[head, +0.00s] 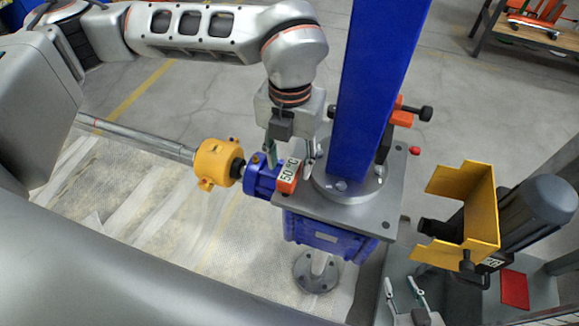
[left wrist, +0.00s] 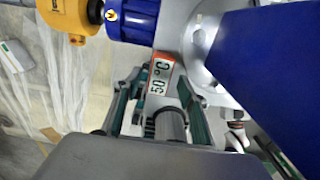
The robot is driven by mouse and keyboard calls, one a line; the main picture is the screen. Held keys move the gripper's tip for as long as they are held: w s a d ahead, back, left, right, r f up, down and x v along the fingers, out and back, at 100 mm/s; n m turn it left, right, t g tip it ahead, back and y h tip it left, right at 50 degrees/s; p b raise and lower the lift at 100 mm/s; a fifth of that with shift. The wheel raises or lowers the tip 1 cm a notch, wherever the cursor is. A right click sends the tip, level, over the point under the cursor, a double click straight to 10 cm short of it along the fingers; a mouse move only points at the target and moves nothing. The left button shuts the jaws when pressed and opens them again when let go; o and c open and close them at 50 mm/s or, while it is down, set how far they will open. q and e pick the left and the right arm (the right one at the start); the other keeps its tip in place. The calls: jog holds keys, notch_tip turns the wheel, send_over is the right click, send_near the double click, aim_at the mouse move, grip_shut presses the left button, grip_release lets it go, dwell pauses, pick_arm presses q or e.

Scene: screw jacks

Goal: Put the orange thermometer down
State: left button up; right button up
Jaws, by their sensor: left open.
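The orange thermometer (head: 289,176), a small block with a white "50 °C" face, is at the left edge of the screw jack's grey top plate (head: 345,212), against the blue housing (head: 262,178). In the left wrist view the thermometer (left wrist: 161,76) lies ahead of my fingers, near the middle. My left gripper (head: 289,156) points down just above it, with its fingers apart; the wrist view shows the left gripper (left wrist: 155,100) open too. Whether a finger touches the thermometer is unclear. My right gripper (head: 404,292) is at the bottom, fingers apart and empty.
A blue column (head: 375,80) rises from the plate, close to my left gripper. A yellow coupling (head: 217,163) on a grey shaft is to the left. A yellow guard (head: 475,215) and dark motor (head: 545,205) stand at right. A workbench (head: 530,35) is far back right.

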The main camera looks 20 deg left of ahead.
aim_at(290, 170)
pick_arm(q)
notch_tip(290, 170, up, 9)
dwell(0.3)
dwell(0.5)
